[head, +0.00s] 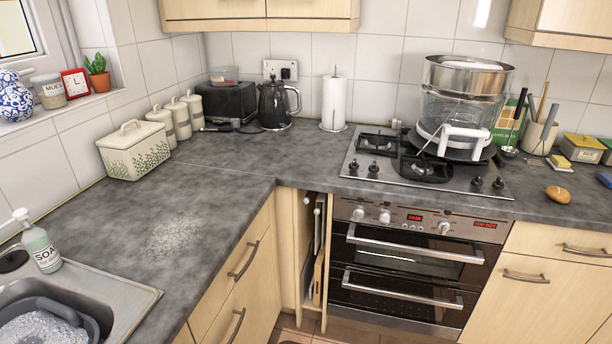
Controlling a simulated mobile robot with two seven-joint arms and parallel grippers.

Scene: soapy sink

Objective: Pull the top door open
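The built-in oven under the hob has two dark glass doors, one above the other. The top door (405,262) has a long metal bar handle (415,243) along its upper edge and looks shut. The lower door (390,312) has a similar bar handle (402,287) and also looks shut. A control panel (420,219) with knobs and red displays sits above the top door. Neither of my grippers shows in the head view, so nothing is seen touching the handles.
A gas hob (420,178) carries a large steamer (462,95). A narrow open slot (308,250) with boards lies left of the oven. A sink (115,290) and soap bottle (42,248) are at lower left. The floor before the oven looks clear.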

